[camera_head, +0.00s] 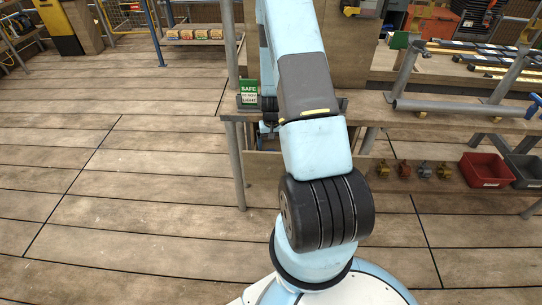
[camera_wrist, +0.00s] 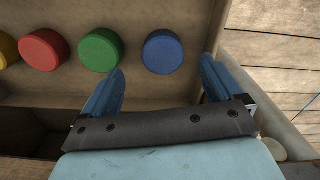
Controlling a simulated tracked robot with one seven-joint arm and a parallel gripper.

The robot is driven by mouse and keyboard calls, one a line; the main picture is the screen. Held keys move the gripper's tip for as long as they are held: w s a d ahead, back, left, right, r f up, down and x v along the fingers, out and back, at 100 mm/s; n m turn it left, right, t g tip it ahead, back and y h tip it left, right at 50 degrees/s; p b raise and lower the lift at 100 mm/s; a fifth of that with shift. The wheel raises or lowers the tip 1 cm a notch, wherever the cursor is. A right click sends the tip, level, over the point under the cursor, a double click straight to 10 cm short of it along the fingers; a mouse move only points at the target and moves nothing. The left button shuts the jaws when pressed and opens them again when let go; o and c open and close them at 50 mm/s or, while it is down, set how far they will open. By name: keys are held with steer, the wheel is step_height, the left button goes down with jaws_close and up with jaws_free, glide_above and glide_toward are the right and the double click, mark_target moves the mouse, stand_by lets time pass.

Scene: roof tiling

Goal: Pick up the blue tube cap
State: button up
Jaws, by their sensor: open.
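The blue tube cap (camera_wrist: 163,52) is a round cap on a wooden surface, seen in the upper middle of the wrist view. My gripper (camera_wrist: 162,78) is open, with its two blue fingers apart. The cap shows beyond the fingertips, between their lines and nearer the right finger in height. Nothing is between the fingers. I cannot tell how far above the cap the fingers are. In the head view my arm hides the gripper and the cap.
A green cap (camera_wrist: 100,50), a red cap (camera_wrist: 44,50) and a yellow cap (camera_wrist: 6,49) stand in a row left of the blue one. A wooden wall (camera_wrist: 214,30) rises close on the right. In the head view, red (camera_head: 486,170) and grey bins (camera_head: 524,170) stand on a low shelf.

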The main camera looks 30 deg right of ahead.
steer(key=shift+w+f, duration=0.15)
steer(key=shift+f, duration=1.2)
steer(key=shift+w+f, duration=0.15)
steer(key=shift+f, duration=1.2)
steer(key=shift+c, duration=0.3)
steer(key=c, duration=1.1)
steer(key=shift+o, duration=0.2)
step_height(320, 180, up, 18)
